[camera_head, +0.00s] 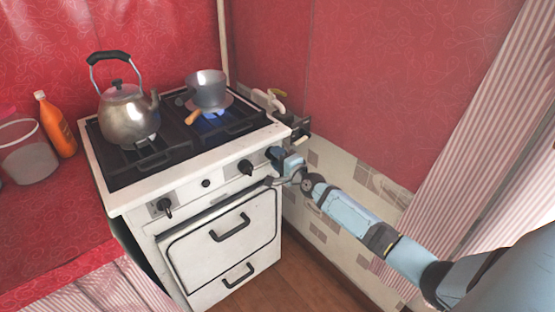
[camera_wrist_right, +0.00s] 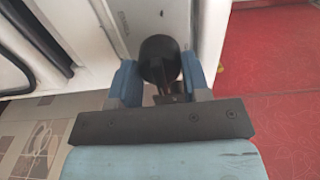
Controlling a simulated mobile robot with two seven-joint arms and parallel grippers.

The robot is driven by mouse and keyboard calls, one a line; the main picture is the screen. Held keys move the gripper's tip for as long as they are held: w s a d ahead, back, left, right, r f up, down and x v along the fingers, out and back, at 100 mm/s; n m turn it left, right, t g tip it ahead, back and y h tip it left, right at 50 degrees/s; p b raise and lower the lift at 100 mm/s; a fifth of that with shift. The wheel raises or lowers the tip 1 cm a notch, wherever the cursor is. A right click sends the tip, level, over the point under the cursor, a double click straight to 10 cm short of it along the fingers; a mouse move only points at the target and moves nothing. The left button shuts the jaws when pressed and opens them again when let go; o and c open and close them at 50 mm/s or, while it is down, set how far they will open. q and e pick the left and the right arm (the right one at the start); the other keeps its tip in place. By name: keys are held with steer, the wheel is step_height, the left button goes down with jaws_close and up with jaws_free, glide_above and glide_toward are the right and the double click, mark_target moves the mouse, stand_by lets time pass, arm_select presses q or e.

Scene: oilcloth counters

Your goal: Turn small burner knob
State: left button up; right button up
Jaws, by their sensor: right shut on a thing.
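The white stove (camera_head: 200,230) has a row of black knobs along its front panel. My right gripper (camera_head: 282,162) is at the rightmost knob (camera_head: 274,153), by the front right corner. In the right wrist view this round black knob (camera_wrist_right: 159,58) sits between the two blue fingers of my gripper (camera_wrist_right: 160,82), which is shut on it. Another knob (camera_head: 246,167) is just left of it, and one more (camera_head: 163,206) is at the far left of the panel. My left gripper is out of view.
A kettle (camera_head: 127,112) stands on the left of the black stovetop. The oven door handle (camera_head: 230,228) juts out below the panel. An orange bottle (camera_head: 57,127) and a clear bucket (camera_head: 27,155) stand on the red counter at left. A tiled wall is close at right.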

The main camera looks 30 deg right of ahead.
stand_by(0.4)
steer(key=o, duration=0.9)
steer(key=shift+s, duration=0.1)
steer(key=s, duration=0.4)
steer(key=s+p, duration=0.1)
steer(key=s, duration=0.4)
steer(key=s+d, duration=0.1)
steer(key=s, duration=0.3)
steer(key=shift+s+p, duration=0.3)
steer(key=shift+p, duration=0.05)
